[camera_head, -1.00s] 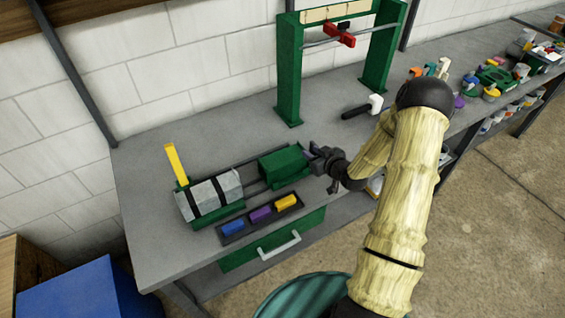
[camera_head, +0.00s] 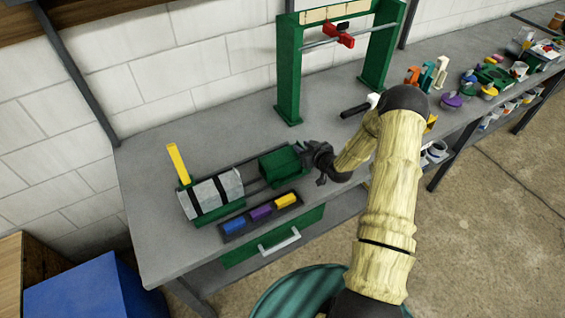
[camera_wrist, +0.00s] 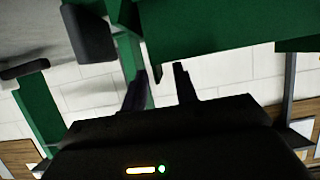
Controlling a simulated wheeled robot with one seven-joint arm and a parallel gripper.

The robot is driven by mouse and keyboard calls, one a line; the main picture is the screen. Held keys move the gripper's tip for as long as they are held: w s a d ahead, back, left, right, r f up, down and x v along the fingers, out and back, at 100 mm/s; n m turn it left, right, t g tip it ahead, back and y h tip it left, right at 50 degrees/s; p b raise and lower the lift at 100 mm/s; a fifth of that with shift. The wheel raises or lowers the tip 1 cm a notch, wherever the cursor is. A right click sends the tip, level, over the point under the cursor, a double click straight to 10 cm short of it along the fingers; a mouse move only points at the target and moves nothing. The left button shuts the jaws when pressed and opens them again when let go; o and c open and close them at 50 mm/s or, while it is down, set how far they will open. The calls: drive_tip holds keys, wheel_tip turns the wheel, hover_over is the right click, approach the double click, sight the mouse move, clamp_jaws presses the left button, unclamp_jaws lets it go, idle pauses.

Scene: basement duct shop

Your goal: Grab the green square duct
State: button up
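The green square duct appears to be the green box-shaped piece (camera_head: 281,166) at the right end of a clamp-like fixture on the grey bench. A large green surface (camera_wrist: 220,28), probably the duct, lies just beyond and above the fingertips there.
A grey strapped block (camera_head: 212,196) and yellow upright bar (camera_head: 178,163) stand left of it. A tray (camera_head: 262,213) with blue, purple and yellow blocks lies in front. A tall green frame (camera_head: 289,70) stands behind. Bench (camera_head: 150,150) is bare at back left.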

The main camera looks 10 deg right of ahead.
clamp_jaws()
idle(1.5)
